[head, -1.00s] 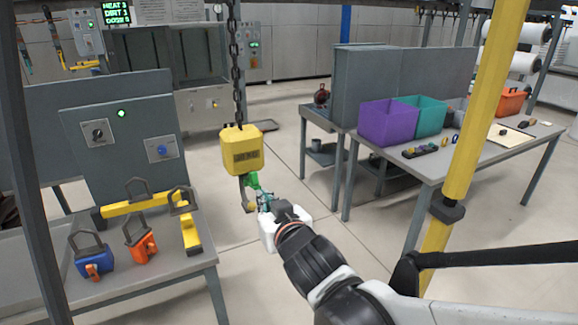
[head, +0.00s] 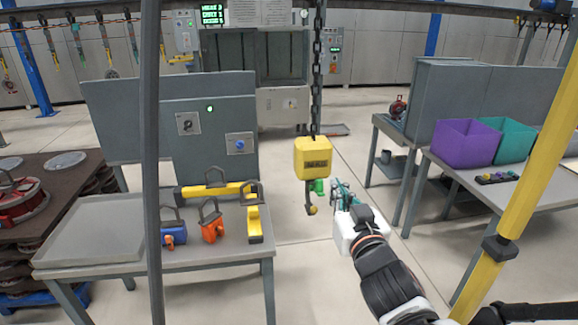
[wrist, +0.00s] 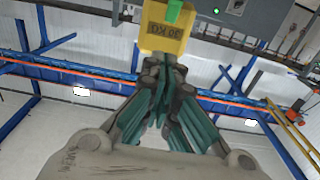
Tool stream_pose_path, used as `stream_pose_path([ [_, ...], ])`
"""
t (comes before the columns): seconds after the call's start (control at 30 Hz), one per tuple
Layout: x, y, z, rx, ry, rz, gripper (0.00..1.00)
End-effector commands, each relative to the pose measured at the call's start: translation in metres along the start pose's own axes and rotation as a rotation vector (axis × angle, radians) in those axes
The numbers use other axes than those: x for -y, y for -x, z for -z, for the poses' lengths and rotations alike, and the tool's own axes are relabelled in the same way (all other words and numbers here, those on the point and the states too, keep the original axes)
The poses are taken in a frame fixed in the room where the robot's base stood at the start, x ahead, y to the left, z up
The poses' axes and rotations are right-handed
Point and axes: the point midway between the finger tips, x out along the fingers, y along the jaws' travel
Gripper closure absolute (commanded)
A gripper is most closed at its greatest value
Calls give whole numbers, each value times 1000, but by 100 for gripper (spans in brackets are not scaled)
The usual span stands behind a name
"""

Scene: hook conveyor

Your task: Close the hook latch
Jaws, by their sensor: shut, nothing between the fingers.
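A yellow hook block (head: 313,158) hangs on a dark chain, with a dark hook (head: 310,200) below it. A small green latch (head: 319,186) shows at the hook's right side, just under the block. The latch is too small to tell whether it meets the hook tip. My gripper (head: 337,188) is shut and empty, just right of the latch; a small gap seems to separate them. In the wrist view, my gripper's teal fingers (wrist: 165,85) stand in front of the yellow block (wrist: 162,38), and the green latch (wrist: 174,11) shows at the top edge.
A grey table (head: 90,255) at left holds a yellow lifting beam (head: 205,190) and blue and orange clamps. A right table carries purple (head: 465,143) and teal bins. A yellow post (head: 535,140) stands near my arm. Floor beneath the hook is clear.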

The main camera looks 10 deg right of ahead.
Motion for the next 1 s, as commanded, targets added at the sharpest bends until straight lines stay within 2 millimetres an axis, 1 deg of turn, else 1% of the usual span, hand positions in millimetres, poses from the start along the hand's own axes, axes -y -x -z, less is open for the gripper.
stream_pose_path([
  [0.4, 0, -80, -2, 1, 0, 0, 100],
  [0.47, 0, -90, -2, 1, 0, 0, 100],
  [0.53, 0, -85, -15, 1, 0, -1, 100],
  [0.6, 0, -81, -24, 1, -1, -1, 100],
  [0.7, 0, -78, -32, 1, 1, -1, 100],
  [0.83, 0, -76, -38, 1, 0, -1, 100],
  [1.0, 0, -75, -38, 1, 0, -1, 100],
])
